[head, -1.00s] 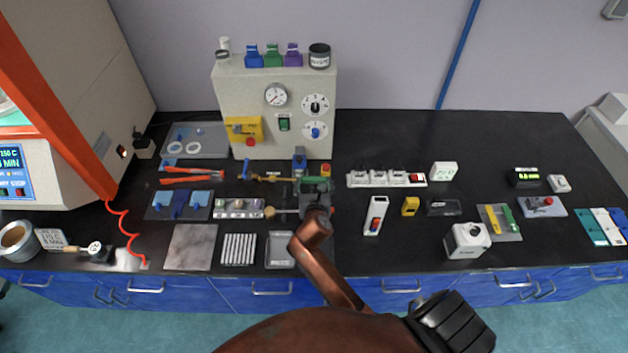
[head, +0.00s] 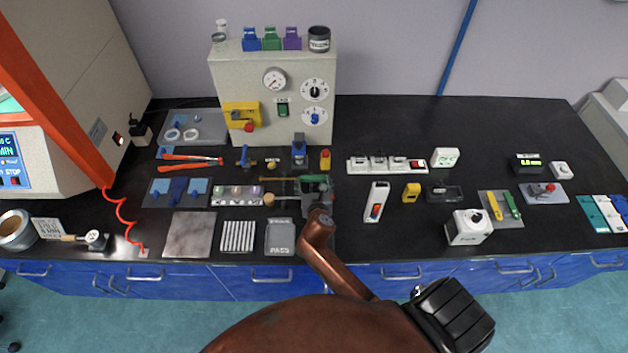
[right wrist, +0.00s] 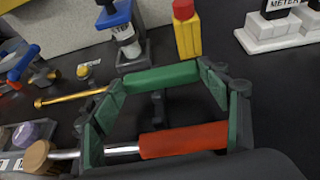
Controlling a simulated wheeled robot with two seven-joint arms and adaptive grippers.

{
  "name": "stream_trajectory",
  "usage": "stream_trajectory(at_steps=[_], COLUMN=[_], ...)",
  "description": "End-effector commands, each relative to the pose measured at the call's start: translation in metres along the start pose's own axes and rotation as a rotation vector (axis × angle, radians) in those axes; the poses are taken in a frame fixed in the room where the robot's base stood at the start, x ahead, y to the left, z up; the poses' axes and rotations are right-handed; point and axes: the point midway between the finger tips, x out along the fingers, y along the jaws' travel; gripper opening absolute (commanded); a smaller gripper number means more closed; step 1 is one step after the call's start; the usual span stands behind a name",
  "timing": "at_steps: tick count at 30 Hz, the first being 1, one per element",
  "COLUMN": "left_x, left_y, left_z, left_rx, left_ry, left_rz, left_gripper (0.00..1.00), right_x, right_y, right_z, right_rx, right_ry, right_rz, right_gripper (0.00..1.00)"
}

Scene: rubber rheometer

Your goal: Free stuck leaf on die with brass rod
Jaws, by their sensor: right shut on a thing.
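My right gripper (head: 315,187) is over the middle of the bench, its arm coming up from the bottom of the head view. In the right wrist view my right gripper (right wrist: 160,105) is shut on the green handle of the brass rod (right wrist: 68,97). The thin rod points left and ends in a small knob. The rod also shows in the head view (head: 277,179). A red-handled tool (right wrist: 185,140) with a metal shaft and round tan head lies close beside the rod. I cannot make out the die or stuck leaf. My left gripper is out of view.
A PASS plate (head: 280,238) and a ribbed tray (head: 238,236) lie in front. The grey control box (head: 240,80) stands at the back.

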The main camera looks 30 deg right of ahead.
Motion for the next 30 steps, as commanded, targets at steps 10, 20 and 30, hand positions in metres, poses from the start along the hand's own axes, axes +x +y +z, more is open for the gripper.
stream_trajectory(at_steps=[10, 20, 30], left_x=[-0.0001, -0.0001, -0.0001], left_y=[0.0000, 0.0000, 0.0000], left_z=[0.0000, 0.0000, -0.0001], left_rx=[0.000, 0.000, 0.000], left_ry=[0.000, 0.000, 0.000], left_rz=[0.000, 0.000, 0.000], left_gripper=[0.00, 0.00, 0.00], right_x=[-0.0001, 0.0000, 0.0000], right_y=[0.0000, 0.0000, -0.0001], right_z=[0.0005, 0.0003, -0.0001], right_rx=[0.000, 0.000, 0.000], right_ry=[-0.001, 0.000, 0.000], right_rz=[0.000, 0.000, 0.000], right_gripper=[0.79, 0.89, 0.72])
